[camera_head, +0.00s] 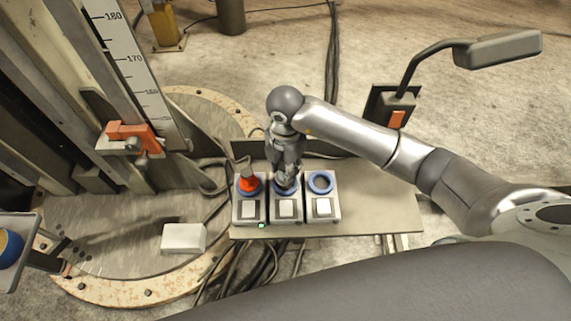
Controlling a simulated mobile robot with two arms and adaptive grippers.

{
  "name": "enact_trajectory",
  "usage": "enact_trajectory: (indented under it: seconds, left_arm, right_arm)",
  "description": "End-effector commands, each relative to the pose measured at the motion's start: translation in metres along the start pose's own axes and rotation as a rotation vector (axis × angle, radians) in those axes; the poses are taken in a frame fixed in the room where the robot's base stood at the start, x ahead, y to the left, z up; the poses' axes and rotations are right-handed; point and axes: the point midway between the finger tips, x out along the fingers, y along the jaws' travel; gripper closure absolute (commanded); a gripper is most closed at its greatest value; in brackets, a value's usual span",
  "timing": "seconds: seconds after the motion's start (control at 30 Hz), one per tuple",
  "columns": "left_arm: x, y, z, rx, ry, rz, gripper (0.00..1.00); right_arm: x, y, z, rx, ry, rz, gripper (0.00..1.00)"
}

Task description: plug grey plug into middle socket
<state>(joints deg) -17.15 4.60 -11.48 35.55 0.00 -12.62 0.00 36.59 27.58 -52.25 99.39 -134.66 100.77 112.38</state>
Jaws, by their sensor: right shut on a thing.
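Three socket boxes with blue rings stand in a row on a grey shelf (380,205). My right gripper (284,178) points down over the middle socket (285,209), shut on the grey plug, which its fingers mostly hide. The plug's lower end is at the middle blue ring; I cannot tell how deep it sits. The left socket (249,212) holds an orange-red plug (248,185). The right socket (322,184) has an open, empty ring. My left gripper is not in view.
A grey column with a scale (140,75) and an orange clamp (133,138) rises at the left. A white block (184,238) lies on the round plate. A lever with a grey pad (497,49) stands at the upper right. Cables hang below the shelf.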

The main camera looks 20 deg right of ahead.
Motion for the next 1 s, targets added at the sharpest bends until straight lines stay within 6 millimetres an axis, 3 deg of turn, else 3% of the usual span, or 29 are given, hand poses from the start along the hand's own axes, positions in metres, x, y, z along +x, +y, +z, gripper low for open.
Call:
enact_trajectory:
  seconds: [1.0]
  left_arm:
    - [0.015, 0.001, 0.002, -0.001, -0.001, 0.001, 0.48]
  right_arm:
    - [0.021, 0.000, 0.000, 0.000, 0.000, 0.000, 0.98]
